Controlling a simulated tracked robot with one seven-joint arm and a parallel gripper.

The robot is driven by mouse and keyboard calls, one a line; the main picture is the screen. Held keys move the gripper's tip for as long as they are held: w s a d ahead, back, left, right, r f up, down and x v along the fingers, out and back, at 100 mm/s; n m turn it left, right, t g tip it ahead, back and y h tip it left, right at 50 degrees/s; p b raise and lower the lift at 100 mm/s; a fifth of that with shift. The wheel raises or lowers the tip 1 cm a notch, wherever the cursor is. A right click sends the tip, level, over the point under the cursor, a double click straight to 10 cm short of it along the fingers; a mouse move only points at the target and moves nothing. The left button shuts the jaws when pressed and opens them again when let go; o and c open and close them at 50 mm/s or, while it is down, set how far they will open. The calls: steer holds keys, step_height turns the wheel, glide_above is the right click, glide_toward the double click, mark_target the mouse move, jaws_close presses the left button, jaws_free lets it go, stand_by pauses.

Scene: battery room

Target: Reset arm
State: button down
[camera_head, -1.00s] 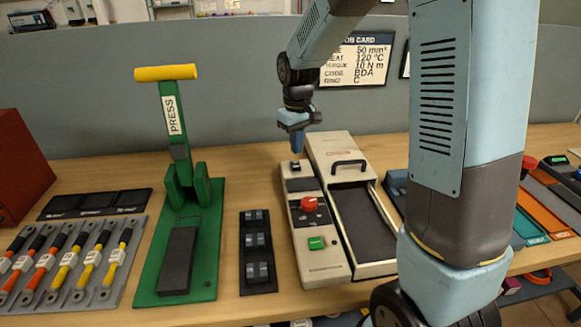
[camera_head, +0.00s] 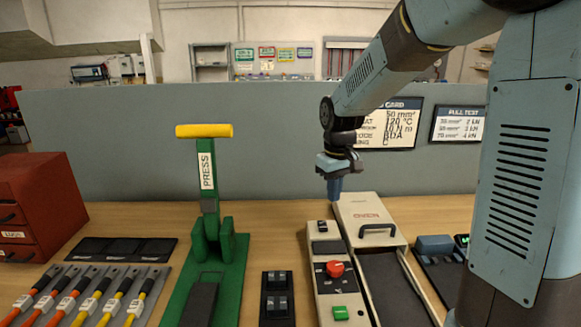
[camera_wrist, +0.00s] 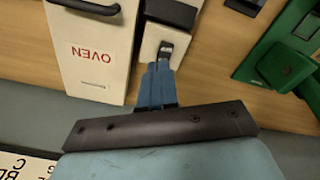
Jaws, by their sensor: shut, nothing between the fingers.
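My gripper (camera_head: 334,188) hangs pointing down above the back end of the beige control box, with its blue fingers together and nothing between them. In the wrist view the shut fingers (camera_wrist: 157,85) lie over the box's black rocker switch (camera_wrist: 166,48); I cannot tell whether they touch it. The beige control box (camera_head: 325,262) has a red button (camera_head: 335,268) and a green button (camera_head: 341,313). The beige oven (camera_head: 365,212) with a black handle stands just right of it; its label also shows in the wrist view (camera_wrist: 85,75).
A green press (camera_head: 232,262) with a raised yellow handle (camera_head: 204,131) stands to the left. Several cables (camera_head: 97,298) lie on a grey board at the front left. A red drawer cabinet (camera_head: 40,205) stands far left. A grey partition (camera_head: 270,150) runs behind the bench.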

steer(key=s+d+r+m+t, duration=0.1)
steer(key=s+d+r, duration=0.2)
steer(key=s, duration=0.4)
steer(key=s+d+r+m+t, duration=0.2)
steer(key=s+d+r, duration=0.1)
steer(key=s, duration=0.5)
steer(key=s+d+r+m+t, duration=0.2)
steer(key=s+r, duration=0.3)
steer(key=s, duration=0.3)
steer(key=shift+s+d, duration=0.2)
steer(key=shift+d, duration=0.7)
steer(key=shift+r, duration=0.1)
